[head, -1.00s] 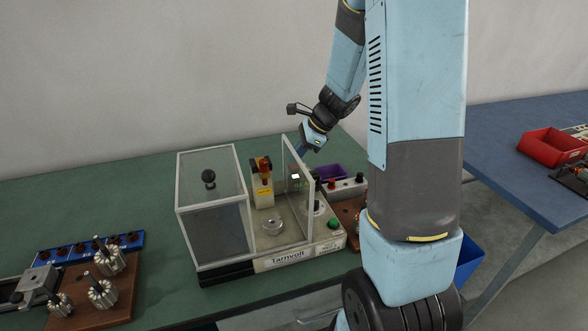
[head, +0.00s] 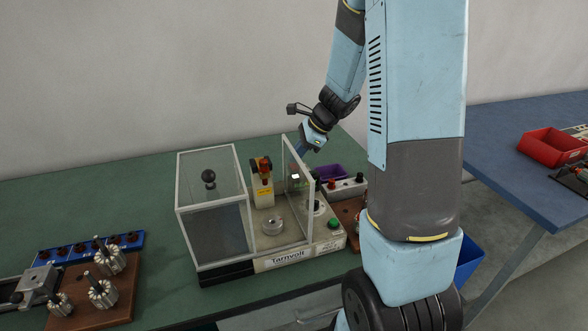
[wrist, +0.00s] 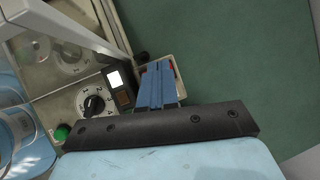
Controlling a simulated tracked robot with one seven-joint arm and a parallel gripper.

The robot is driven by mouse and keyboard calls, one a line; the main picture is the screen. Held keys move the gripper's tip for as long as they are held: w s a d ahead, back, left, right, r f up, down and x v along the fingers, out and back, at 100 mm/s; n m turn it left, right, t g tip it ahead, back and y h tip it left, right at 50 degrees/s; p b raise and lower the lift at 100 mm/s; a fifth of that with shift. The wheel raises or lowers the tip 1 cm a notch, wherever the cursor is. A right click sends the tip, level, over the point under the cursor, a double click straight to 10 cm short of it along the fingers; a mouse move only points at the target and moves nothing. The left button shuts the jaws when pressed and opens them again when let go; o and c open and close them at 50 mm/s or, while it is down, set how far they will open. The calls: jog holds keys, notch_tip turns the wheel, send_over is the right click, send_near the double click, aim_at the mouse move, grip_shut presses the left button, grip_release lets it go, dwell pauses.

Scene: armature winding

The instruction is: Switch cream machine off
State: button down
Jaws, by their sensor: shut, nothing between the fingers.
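The cream machine (head: 290,263), labelled Tarnvolt, stands on the green bench with a clear guard (head: 212,215) at its left and a clear panel (head: 297,190) at its right. A green button (head: 333,222) is on its front right corner; it also shows in the wrist view (wrist: 62,132), beside a black dial (wrist: 94,104) and a dark panel with a lit white square (wrist: 114,79). My gripper (head: 300,153) is behind the clear panel. In the wrist view its blue fingers (wrist: 157,85) are shut and empty, over a cream-edged housing (wrist: 180,92) they mostly hide. Contact cannot be told.
A purple bin (head: 328,171) and a small control box (head: 346,187) are to the right. Wound armatures on a brown board (head: 98,305) lie at the left. The rear bench is clear.

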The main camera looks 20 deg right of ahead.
jog(key=shift+s+f, duration=0.35)
jog(key=shift+f, duration=0.3)
dwell(0.9)
jog(key=shift+w+r, duration=0.1)
jog(key=shift+r, duration=0.05)
dwell(0.3)
jog(key=shift+w+r, duration=0.2)
jog(key=shift+r, duration=0.35)
jog(key=shift+r, duration=0.1)
jog(key=shift+w+r, duration=0.35)
jog(key=shift+r, duration=0.4)
jog(key=shift+w+r, duration=0.3)
jog(key=shift+r, duration=0.45)
jog(key=shift+w+r, duration=0.35)
jog(key=shift+r, duration=0.4)
